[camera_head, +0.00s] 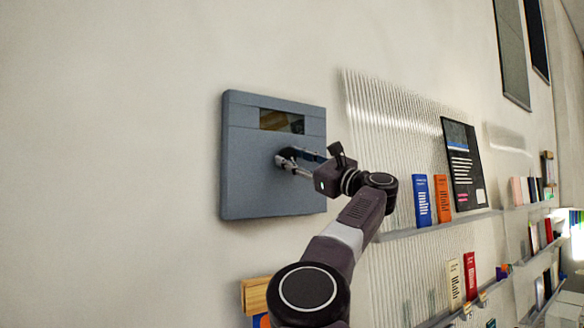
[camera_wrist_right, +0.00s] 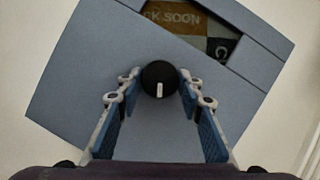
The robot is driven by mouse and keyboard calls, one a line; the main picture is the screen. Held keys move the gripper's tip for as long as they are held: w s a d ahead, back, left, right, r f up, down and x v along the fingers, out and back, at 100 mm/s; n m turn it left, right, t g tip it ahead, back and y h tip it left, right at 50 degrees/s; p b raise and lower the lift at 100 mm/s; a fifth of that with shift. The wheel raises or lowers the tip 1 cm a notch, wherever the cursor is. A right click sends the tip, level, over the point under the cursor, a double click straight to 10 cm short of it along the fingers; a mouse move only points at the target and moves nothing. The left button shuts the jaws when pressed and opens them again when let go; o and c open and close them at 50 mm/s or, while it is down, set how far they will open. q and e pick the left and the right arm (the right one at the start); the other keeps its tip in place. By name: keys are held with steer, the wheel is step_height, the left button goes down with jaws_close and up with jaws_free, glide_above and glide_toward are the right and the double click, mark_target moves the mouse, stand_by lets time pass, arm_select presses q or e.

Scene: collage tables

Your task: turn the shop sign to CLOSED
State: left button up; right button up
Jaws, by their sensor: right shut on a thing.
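The shop sign is a blue-grey square box (camera_head: 250,190) on the wall. It also shows, tilted, in the right wrist view (camera_wrist_right: 75,85). Its window (camera_head: 282,121) shows a tan panel (camera_wrist_right: 172,18) with the letters "CK SOON" and, below right, part of a dark panel with a light "C" (camera_wrist_right: 221,50). A round black knob (camera_wrist_right: 158,76) with a white mark sits below the window. My right gripper (camera_head: 284,161) is shut on the knob, with one finger on each side of it. Fingers mostly hide the knob in the head view. My left gripper is not in view.
Right of the sign, a ribbed wall panel (camera_head: 385,115) carries shelves. A blue book (camera_head: 422,200), an orange book (camera_head: 442,198) and a dark poster (camera_head: 463,165) stand there. A wooden block (camera_head: 254,295) is below the sign. The wall left of the sign is bare.

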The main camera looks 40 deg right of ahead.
steer(key=n+y, duration=0.1)
steer(key=n, duration=0.1)
steer(key=shift+d+f+n+g, duration=0.1)
steer(key=shift+d+n+g, duration=0.05)
steer(key=shift+n+g, duration=0.2)
steer(key=n+g+y+p, duration=0.1)
steer(key=n, duration=0.2)
steer(key=shift+n, duration=0.25)
steer(key=n+p, duration=0.1)
steer(key=n+g+p, duration=0.1)
steer(key=n, duration=0.1)
steer(key=n+y, duration=0.1)
steer(key=shift+r+n+g+p, duration=0.3)
steer(key=shift+n+g+p, duration=0.05)
steer(key=shift+n+p, duration=0.05)
steer(key=shift+f+n+g+p, duration=0.1)
steer(key=shift+n+g+p, duration=0.45)
steer(key=shift+n, duration=1.05)
